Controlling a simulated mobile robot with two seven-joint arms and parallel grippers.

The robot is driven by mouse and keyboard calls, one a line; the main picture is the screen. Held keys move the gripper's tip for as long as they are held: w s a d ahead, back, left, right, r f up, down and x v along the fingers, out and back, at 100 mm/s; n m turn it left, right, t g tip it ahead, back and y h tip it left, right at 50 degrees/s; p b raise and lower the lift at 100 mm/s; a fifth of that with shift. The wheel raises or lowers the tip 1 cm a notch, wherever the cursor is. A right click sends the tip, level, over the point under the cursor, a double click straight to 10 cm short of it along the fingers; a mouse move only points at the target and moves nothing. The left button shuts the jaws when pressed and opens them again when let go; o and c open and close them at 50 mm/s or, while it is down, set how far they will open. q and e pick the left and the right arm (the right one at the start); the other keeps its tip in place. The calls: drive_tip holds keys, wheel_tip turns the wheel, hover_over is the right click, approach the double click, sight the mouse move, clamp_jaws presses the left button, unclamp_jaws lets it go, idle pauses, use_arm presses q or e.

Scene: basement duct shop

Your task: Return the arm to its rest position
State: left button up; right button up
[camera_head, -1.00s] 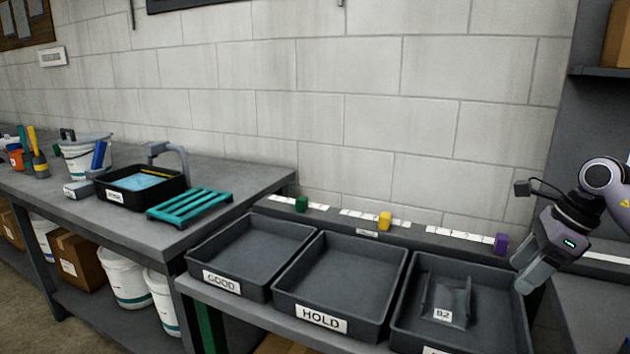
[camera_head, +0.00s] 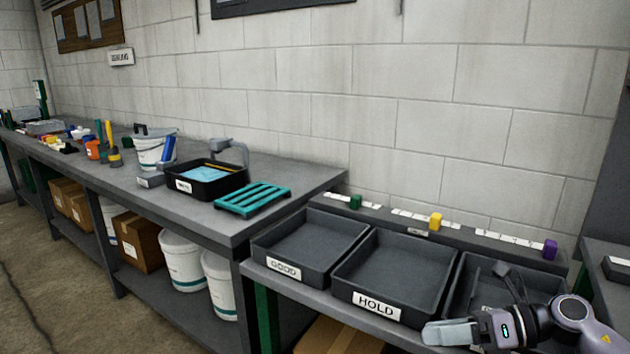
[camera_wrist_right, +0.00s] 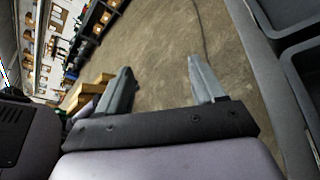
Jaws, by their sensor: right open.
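My right arm comes in at the lower right of the head view. Its gripper (camera_head: 450,332) points left in front of the right-hand tray (camera_head: 468,272), nearer to me than the trays. In the right wrist view the two grey fingers of the gripper (camera_wrist_right: 162,88) stand well apart with bare floor between them, so it is open and empty. The arm hides much of the right-hand tray and its label. My left gripper is not in view.
The GOOD tray (camera_head: 268,255) and HOLD tray (camera_head: 345,285) look empty. Behind them a rail (camera_head: 395,222) carries green, yellow and purple blocks. A long workbench (camera_head: 130,190) runs left, holding a black tub (camera_head: 213,192) and a teal rack (camera_head: 262,208). Floor (camera_head: 50,290) is open at left.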

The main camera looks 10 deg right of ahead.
drive_tip(key=s+a+m+t+y, duration=0.1)
drive_tip(key=a+m+t+y, duration=0.1)
drive_tip(key=a+m+t, duration=0.4)
drive_tip(key=s+f+m+h+p, duration=0.1)
drive_tip(key=s+f+m+h, duration=0.5)
drive_tip(key=m, duration=1.1)
drive_tip(key=s+f+m+g+h+p, duration=0.1)
drive_tip(key=s+f+m+h+p, duration=0.1)
drive_tip(key=s+f+m+h, duration=0.5)
drive_tip(key=s+f+m, duration=0.4)
drive_tip(key=f+m, duration=0.3)
drive_tip(key=m, duration=0.2)
drive_tip(key=shift+s+f+m+p, duration=0.25)
drive_tip(key=shift+m+p, duration=0.05)
drive_tip(key=shift+m, duration=0.1)
drive_tip(key=shift+d, duration=0.1)
